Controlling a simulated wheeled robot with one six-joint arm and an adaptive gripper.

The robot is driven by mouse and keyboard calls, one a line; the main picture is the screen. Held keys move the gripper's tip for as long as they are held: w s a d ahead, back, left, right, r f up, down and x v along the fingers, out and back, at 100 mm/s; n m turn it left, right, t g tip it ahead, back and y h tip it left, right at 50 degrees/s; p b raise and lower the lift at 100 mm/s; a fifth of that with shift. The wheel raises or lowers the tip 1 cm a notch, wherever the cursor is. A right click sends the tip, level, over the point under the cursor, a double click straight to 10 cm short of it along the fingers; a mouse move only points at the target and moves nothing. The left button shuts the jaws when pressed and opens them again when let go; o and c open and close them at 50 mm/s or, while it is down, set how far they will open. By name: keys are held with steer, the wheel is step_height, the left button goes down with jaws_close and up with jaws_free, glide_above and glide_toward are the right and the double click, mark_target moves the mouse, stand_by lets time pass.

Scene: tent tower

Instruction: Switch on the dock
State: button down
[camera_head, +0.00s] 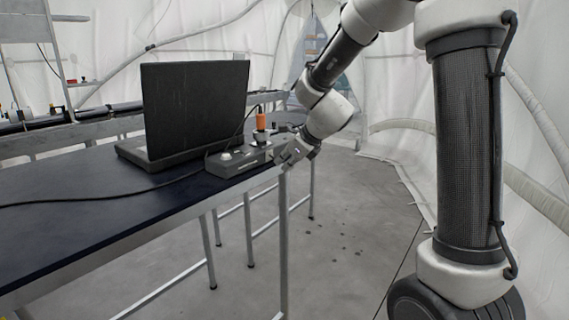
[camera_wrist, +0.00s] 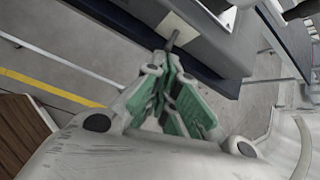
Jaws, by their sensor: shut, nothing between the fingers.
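The dock (camera_head: 237,160) is a low grey box near the right edge of the table, with a pale round knob (camera_head: 226,155) on top at its left end. An orange-topped upright piece (camera_head: 261,122) stands at its right part. In the wrist view the grey side of the dock (camera_wrist: 215,48) faces my gripper, and a small dark lever-like part (camera_wrist: 172,39) sticks out from it. My gripper (camera_head: 285,152) is at the dock's right end. In the wrist view my gripper's green-padded fingers (camera_wrist: 173,62) are together and empty, with tips close to the lever; contact cannot be told.
An open black laptop (camera_head: 195,105) stands behind the dock on the dark table (camera_head: 90,220). A black cable (camera_head: 100,199) runs across the tabletop to the dock. Another bench (camera_head: 60,140) with equipment stands behind. The floor (camera_head: 350,230) to the right is clear.

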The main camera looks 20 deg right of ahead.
mark_target(283, 148)
steer(key=shift+r, duration=0.5)
steer(key=shift+w+a+r, duration=0.15)
steer(key=shift+r, duration=1)
steer(key=shift+w+r, duration=0.1)
steer(key=shift+r, duration=0.15)
steer(key=shift+r, duration=0.1)
stand_by(0.4)
